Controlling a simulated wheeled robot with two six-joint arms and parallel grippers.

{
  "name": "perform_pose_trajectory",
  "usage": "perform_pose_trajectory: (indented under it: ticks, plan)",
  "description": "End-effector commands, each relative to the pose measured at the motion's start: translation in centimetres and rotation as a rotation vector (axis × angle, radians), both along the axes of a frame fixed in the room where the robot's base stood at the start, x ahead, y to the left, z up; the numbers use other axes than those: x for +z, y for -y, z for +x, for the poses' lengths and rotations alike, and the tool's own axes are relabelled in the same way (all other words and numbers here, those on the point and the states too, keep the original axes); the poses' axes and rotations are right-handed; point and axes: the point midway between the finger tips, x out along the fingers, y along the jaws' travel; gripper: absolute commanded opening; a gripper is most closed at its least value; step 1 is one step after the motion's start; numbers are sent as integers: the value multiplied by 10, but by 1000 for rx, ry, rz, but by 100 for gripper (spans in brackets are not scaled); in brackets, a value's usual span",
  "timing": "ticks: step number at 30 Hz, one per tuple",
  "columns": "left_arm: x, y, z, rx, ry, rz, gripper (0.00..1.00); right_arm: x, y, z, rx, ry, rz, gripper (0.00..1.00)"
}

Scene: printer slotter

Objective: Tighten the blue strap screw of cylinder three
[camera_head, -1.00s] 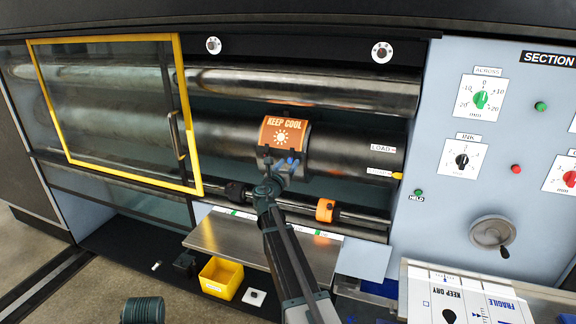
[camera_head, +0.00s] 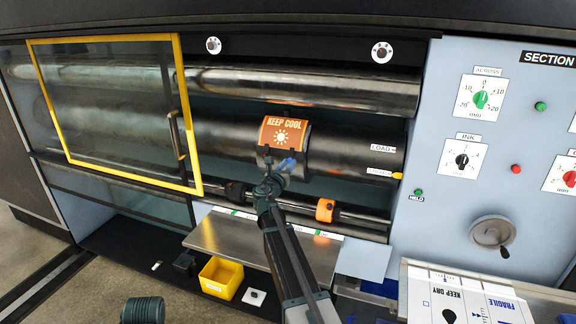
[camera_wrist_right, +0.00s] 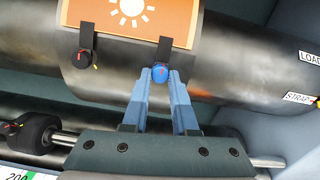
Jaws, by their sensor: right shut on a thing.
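The blue strap screw (camera_wrist_right: 160,73) sits at the lower end of a black strap on the dark cylinder (camera_head: 220,138). My right gripper (camera_wrist_right: 159,78) is shut on the blue screw, with one finger on each side of it. In the head view the right gripper (camera_head: 281,166) reaches up to the cylinder below the orange KEEP COOL plate (camera_head: 285,133), and hides part of the screw area. A black strap screw (camera_wrist_right: 84,60) with a yellow mark sits to the left on another strap.
A thinner roller with an orange collar (camera_head: 325,210) runs below the cylinder. A yellow-framed glass guard (camera_head: 110,115) stands at left. A metal shelf (camera_head: 235,238), a yellow bin (camera_head: 221,278) and a white box (camera_head: 470,300) are lower down. The control panel (camera_head: 490,150) is at right.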

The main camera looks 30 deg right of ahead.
Motion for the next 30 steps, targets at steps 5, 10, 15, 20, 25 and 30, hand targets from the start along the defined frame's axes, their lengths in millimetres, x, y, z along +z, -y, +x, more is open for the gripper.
perform_pose_trajectory:
  ticks: [5, 10, 15, 20, 25, 30]
  plan:
    - [0, 0, 0, 0, 0, 0, 57, 0, -1, 1, -6, 55, 47, 0]
    - [0, 0, 0, 0, 0, 0, 57, 0, -1, 1, -20, 154, 133, 0]
    - [1, 0, 0, 0, 0, 0, 57, 1, -1, 2, -34, 275, 237, 0]
    - [3, 0, 0, 0, 0, 0, 57, 1, -1, 2, -50, 392, 336, 0]
    - [5, 0, 0, 0, 0, 0, 57, 1, -2, 2, -66, 514, 440, 0]
    - [7, 0, 0, 0, 0, 0, 57, 2, -2, 2, -82, 637, 543, 0]
